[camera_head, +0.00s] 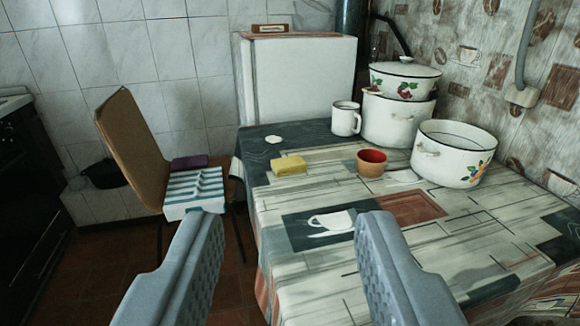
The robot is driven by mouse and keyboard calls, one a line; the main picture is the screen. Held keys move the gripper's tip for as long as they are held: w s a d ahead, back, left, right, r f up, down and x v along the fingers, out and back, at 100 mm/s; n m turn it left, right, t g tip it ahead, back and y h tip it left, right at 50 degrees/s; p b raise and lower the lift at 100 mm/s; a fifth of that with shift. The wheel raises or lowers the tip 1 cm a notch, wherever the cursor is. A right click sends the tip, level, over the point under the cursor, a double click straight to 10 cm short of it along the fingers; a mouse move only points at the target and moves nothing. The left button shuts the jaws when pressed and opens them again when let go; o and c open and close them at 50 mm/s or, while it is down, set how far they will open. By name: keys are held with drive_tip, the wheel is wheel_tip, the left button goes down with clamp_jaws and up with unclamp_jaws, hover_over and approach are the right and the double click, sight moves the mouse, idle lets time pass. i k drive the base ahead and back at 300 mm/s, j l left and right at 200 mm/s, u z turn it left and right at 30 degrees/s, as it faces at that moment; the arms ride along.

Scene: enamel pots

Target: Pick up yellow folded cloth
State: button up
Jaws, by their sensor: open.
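The yellow folded cloth (289,165) lies on the table (440,240), near its far left part. It is a small flat block shape. My gripper (287,225) is open and empty, its two grey fingers spread wide at the bottom of the view. The cloth shows between and beyond the fingertips, apart from them. Nothing hides the cloth.
An orange-brown cup (371,162) stands right of the cloth, with a white mug (346,119) behind it. White enamel pots (452,154) stand further right. A chair (130,150) with a striped cloth (194,190) is at the left. The table's near middle is clear.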

sight(291, 165)
drive_tip(key=i+j+u, duration=0.1)
drive_tip(key=i+j, duration=0.4)
drive_tip(key=i+j+u, duration=0.15)
drive_tip(key=i+j, duration=0.35)
drive_tip(key=i, duration=0.15)
